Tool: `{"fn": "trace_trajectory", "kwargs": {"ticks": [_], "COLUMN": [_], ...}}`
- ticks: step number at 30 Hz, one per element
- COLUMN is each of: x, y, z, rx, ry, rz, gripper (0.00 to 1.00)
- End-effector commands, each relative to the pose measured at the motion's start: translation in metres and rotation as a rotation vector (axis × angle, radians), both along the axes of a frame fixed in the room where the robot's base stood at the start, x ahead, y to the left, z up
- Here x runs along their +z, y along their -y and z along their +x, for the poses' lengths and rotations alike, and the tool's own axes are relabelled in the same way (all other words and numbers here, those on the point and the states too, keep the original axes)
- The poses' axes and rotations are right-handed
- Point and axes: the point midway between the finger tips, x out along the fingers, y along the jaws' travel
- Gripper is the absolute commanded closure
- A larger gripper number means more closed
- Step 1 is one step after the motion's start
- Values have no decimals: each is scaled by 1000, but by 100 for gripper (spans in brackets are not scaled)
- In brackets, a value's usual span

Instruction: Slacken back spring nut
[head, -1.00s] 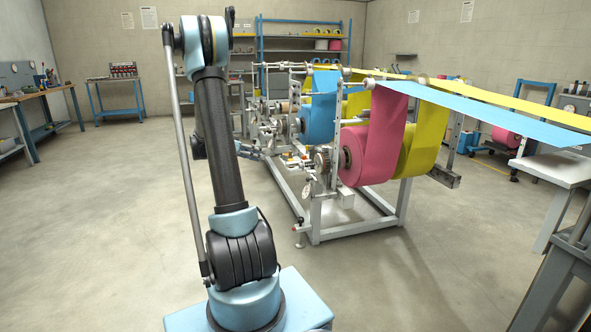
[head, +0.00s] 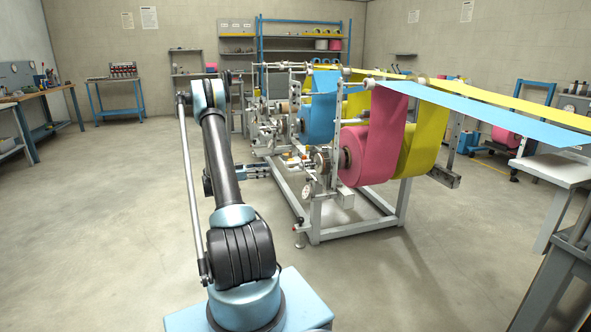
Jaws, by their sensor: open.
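The film unwind stand (head: 315,225) is a grey frame with a pink roll (head: 368,152) at its near end and a blue roll (head: 318,118) farther back. Metal hub and brake parts (head: 322,160) sit left of the pink roll. Similar parts (head: 272,128) sit left of the blue roll. A spring nut is too small to make out among them. My gripper (head: 266,171) is open at the left side of the stand, low near its side rail. Its fingers point right, and it appears empty. Whether it touches the stand cannot be told.
Yellow film (head: 425,125) and a blue web (head: 480,115) run off to the right above the stand. A grey table (head: 560,168) stands at the right. Workbenches (head: 115,85) line the back left. The floor (head: 110,220) left of my arm is clear.

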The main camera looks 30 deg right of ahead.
Motion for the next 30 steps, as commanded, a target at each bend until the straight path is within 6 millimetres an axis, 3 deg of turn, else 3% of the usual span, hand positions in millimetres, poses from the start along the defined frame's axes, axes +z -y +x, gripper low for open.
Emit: {"fn": "trace_trajectory", "kwargs": {"ticks": [24, 30], "x": [0, 0], "y": [132, 154], "z": [-32, -38], "rx": [-2, -1], "ry": [-1, -1], "rz": [2, 2], "gripper": [57, 57]}}
